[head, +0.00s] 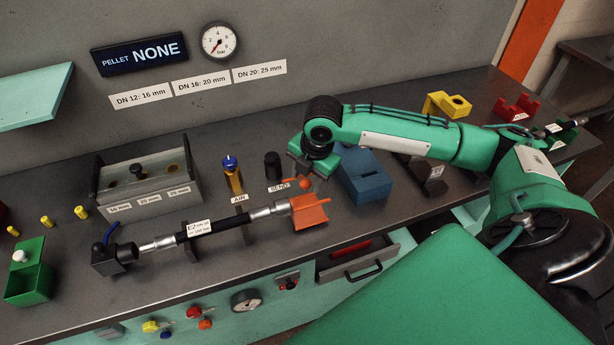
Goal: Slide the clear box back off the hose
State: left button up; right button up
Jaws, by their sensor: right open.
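The hose (222,224) is black with metal end fittings and a white label, and lies along the front of the bench. Its left end meets a dark block (112,256). At its right end is an orange box-like piece (310,213), around or against the fitting; I cannot tell which. No plainly clear box shows on the hose. My right gripper (309,176) points down just behind and above the orange piece. It is open, and its fingertips are partly hard to make out. My left gripper is not in view.
A rack (150,203) labelled 16, 20 and 25 mm stands behind the hose. The AIR lever (233,176), the SEND post (272,166) and a blue box (360,178) stand nearby. A green holder (28,280) is at the left. A drawer (358,262) stands open below.

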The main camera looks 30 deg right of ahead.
jog(key=shift+f, duration=0.5)
jog(key=shift+w, duration=0.1)
grip_shut()
jog(key=shift+s+d+r+p, duration=0.15)
jog(key=shift+d+p, duration=0.1)
jog(key=shift+d, duration=0.35)
jog(key=shift+s+d+f+p, duration=0.15)
jog(key=shift+d+p, duration=0.15)
jog(key=shift+d, duration=0.25)
jog(key=shift+s+d+r+p, duration=0.15)
jog(key=shift+d+p, duration=0.1)
jog(key=shift+d, duration=0.65)
